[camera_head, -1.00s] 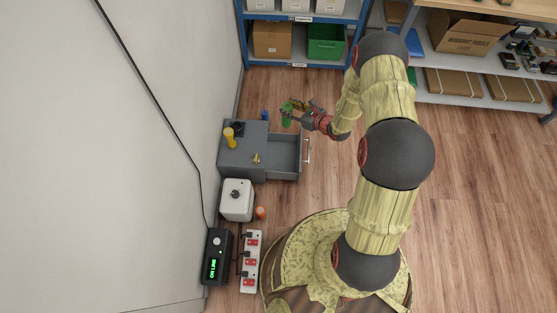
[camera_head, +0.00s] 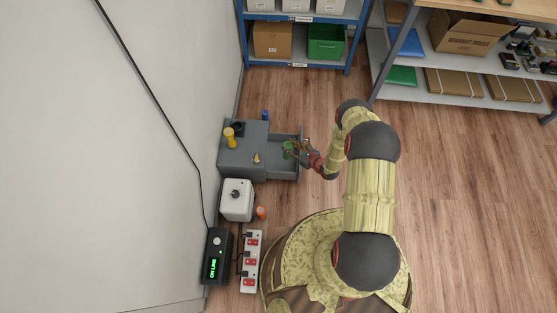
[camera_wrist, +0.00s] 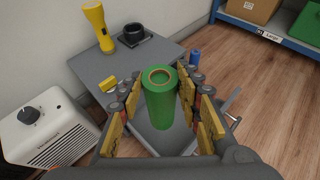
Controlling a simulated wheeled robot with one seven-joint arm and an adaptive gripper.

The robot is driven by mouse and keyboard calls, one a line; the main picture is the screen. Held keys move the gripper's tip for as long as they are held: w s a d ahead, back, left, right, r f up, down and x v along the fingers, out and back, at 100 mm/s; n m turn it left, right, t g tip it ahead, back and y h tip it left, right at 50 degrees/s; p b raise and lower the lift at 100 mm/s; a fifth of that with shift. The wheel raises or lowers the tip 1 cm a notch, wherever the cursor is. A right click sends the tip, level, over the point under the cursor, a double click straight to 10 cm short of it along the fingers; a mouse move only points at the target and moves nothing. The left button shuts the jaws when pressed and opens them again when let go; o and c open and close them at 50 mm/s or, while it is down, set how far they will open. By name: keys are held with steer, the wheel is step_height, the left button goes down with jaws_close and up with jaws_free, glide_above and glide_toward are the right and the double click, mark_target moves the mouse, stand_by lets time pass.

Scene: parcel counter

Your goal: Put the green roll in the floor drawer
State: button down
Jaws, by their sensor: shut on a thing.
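The green roll (camera_wrist: 160,100) stands upright between the fingers of my gripper (camera_wrist: 158,108) in the wrist view. It also shows in the head view (camera_head: 287,150), over the open floor drawer (camera_head: 283,172). The drawer is pulled out to the right from the grey cabinet (camera_head: 241,158). In the wrist view the drawer's grey floor (camera_wrist: 150,136) shows below and around the roll. My gripper in the head view (camera_head: 292,149) is shut on the roll. I cannot tell whether the roll's lower end touches the drawer floor.
A blue can (camera_wrist: 195,57) stands behind the cabinet. A white box with a knob (camera_head: 237,200) and an orange item (camera_head: 261,212) stand in front.

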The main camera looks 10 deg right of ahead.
steer(key=s+a+f, duration=0.1)
steer(key=s+f, duration=0.4)
steer(key=f, duration=0.4)
steer(key=w+a+f+b, duration=0.5)
steer(key=w+f+b, duration=0.3)
steer(key=w+f, duration=0.4)
steer(key=shift+w+a+f+b, duration=0.15)
steer(key=shift+w+f+b, duration=0.15)
steer(key=shift+w+f, duration=0.1)
steer(key=shift+f, duration=0.1)
steer(key=c, duration=1.2)
jaws_free()
steer(key=shift+c, duration=0.2)
